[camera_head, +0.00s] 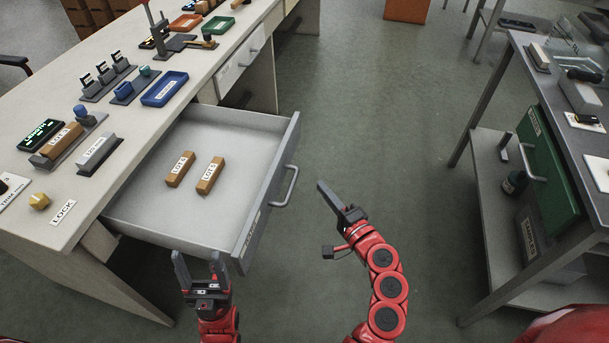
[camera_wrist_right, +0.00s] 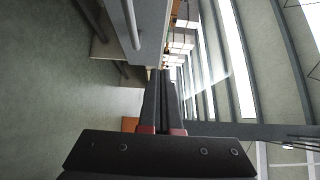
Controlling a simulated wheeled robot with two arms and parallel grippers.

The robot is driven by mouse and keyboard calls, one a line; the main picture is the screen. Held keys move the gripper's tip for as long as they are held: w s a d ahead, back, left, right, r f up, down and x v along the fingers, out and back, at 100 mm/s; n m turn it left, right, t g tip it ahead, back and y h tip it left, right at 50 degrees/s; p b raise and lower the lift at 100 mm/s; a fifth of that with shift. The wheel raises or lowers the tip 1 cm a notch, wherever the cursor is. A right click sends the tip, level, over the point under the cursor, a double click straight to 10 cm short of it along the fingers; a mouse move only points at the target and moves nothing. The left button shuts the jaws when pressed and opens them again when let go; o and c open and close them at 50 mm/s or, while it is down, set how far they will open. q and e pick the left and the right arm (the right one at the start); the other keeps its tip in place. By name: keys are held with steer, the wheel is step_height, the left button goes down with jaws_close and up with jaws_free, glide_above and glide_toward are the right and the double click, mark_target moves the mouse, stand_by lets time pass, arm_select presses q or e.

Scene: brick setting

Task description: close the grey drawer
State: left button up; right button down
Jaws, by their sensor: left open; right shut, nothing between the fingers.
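The grey drawer (camera_head: 152,205) is pulled out from the desk in the head view, with two orange-brown labelled blocks lying inside it. Its front carries a bar handle (camera_head: 287,187), which also shows at the upper left in the right wrist view (camera_wrist_right: 130,22). My left gripper (camera_head: 200,262) is open and empty near the drawer's near front corner; whether it touches cannot be told. My right gripper (camera_head: 325,192) is shut and empty, to the right of the handle and apart from it, fingers pointing up and left. It shows shut in the right wrist view too (camera_wrist_right: 163,80).
The desk top (camera_head: 118,150) holds trays, blocks and small devices. A closed drawer (camera_head: 240,63) sits farther along the desk. A metal cart (camera_head: 484,95) with a green case stands at the right. Green floor (camera_head: 375,110) between desk and cart is clear.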

glide_toward(283, 154)
steer(key=w+d, duration=0.1)
steer(key=w, duration=0.3)
steer(key=a, duration=0.1)
steer(key=w+a, duration=0.1)
steer(key=a, duration=0.1)
steer(key=shift+r, duration=0.1)
steer(key=shift+w+a, duration=0.15)
steer(key=shift+a, duration=0.2)
